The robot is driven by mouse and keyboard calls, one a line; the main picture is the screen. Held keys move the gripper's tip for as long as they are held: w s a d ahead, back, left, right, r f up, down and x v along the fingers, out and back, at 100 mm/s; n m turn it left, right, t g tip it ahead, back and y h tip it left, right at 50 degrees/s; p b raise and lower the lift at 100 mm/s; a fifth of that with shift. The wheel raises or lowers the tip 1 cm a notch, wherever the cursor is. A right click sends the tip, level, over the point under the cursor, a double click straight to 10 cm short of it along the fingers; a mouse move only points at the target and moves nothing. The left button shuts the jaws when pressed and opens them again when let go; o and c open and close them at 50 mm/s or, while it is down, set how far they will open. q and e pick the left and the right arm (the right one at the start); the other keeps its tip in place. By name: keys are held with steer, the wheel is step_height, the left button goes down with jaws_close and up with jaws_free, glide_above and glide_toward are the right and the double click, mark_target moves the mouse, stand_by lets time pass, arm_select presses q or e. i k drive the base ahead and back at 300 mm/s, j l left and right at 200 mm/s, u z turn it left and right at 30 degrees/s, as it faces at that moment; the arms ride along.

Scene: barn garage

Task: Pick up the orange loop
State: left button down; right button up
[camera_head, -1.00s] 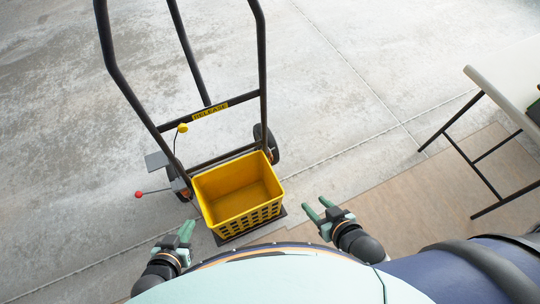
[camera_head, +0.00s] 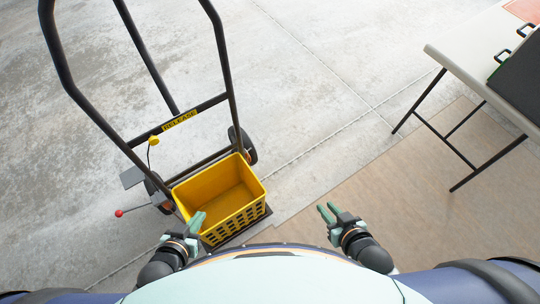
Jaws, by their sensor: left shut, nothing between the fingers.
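I cannot make out an orange loop in the head view. My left gripper (camera_head: 197,224) is at the lower left, overlapping the near side of the yellow crate in the picture; its green fingers are together and hold nothing. My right gripper (camera_head: 326,210) is over the floor right of the crate, with its green fingers apart and nothing between them.
The empty yellow crate (camera_head: 190,192) sits on a black hand truck (camera_head: 227,70). A table (camera_head: 460,50) at right carries a dark case (camera_head: 520,85) and a flat reddish-orange item (camera_head: 524,9), cut by the frame edge.

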mark_target(248, 157)
steer(key=z, duration=1.95)
steer(key=i+l+z, duration=0.1)
steer(key=z, duration=0.3)
steer(key=i+z, duration=0.1)
steer(key=z, duration=0.25)
steer(key=i+u, duration=0.55)
steer(key=u, duration=0.2)
steer(key=i+l+u, duration=0.1)
steer(key=i+u, duration=0.25)
steer(key=i+j+u, duration=0.15)
steer(key=u, duration=0.3)
steer(key=i+u, duration=0.55)
steer(key=u, duration=0.3)
steer(key=i+j+u, duration=0.1)
steer(key=i+u, duration=0.2)
steer(key=i, duration=0.35)
steer(key=i+l+u, duration=0.1)
steer(key=i+u, duration=0.15)
steer(key=i, duration=0.35)
steer(key=i+u, duration=0.15)
steer(key=u, duration=0.25)
steer(key=i+u, duration=0.15)
steer(key=u, duration=0.25)
steer(key=i+l+u, duration=0.1)
steer(key=u, duration=1.85)
